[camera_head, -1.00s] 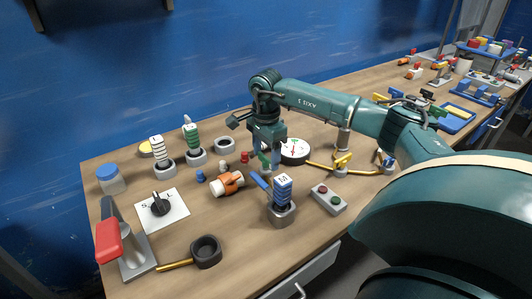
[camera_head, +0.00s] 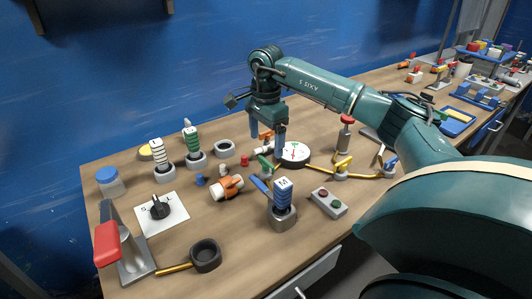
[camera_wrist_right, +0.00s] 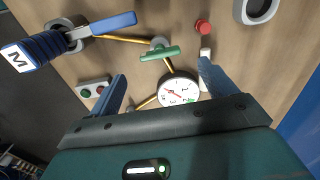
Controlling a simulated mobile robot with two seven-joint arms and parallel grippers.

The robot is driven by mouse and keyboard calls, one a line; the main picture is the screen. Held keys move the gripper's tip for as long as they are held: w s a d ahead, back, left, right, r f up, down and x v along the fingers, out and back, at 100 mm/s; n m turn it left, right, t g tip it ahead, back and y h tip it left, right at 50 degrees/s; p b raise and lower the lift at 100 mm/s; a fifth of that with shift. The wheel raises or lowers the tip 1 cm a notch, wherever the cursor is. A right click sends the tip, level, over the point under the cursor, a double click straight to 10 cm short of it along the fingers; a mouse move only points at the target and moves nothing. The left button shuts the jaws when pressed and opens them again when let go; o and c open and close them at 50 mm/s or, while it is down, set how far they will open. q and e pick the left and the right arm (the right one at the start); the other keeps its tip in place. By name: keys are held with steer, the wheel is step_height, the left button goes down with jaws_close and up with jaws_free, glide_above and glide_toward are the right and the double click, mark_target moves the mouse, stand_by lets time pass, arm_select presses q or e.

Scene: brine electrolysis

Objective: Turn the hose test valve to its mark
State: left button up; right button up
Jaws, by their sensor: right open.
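A small valve with a green handle (camera_head: 265,165) stands on the bench left of the round white gauge (camera_head: 294,153). In the right wrist view its green bar handle (camera_wrist_right: 160,53) lies nearly crosswise, with brass pipe running on both sides. No label shows which valve is the hose test valve, and I cannot make out a mark. My right gripper (camera_head: 267,136) is open and empty, above and behind the green-handled valve. In the wrist view its fingers (camera_wrist_right: 164,86) are spread on either side of the gauge, apart from the green handle. My left gripper is not in view.
A yellow-handled valve (camera_head: 343,165) and a blue-handled valve (camera_head: 390,162) stand to the right. A button box (camera_head: 328,202), an orange fitting (camera_head: 229,187) and a red-topped post (camera_head: 346,130) are nearby.

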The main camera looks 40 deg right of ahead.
mark_target(266, 161)
step_height(266, 161, up, 7)
steer(key=shift+r, duration=0.15)
steer(key=shift+r, duration=0.1)
stand_by(0.5)
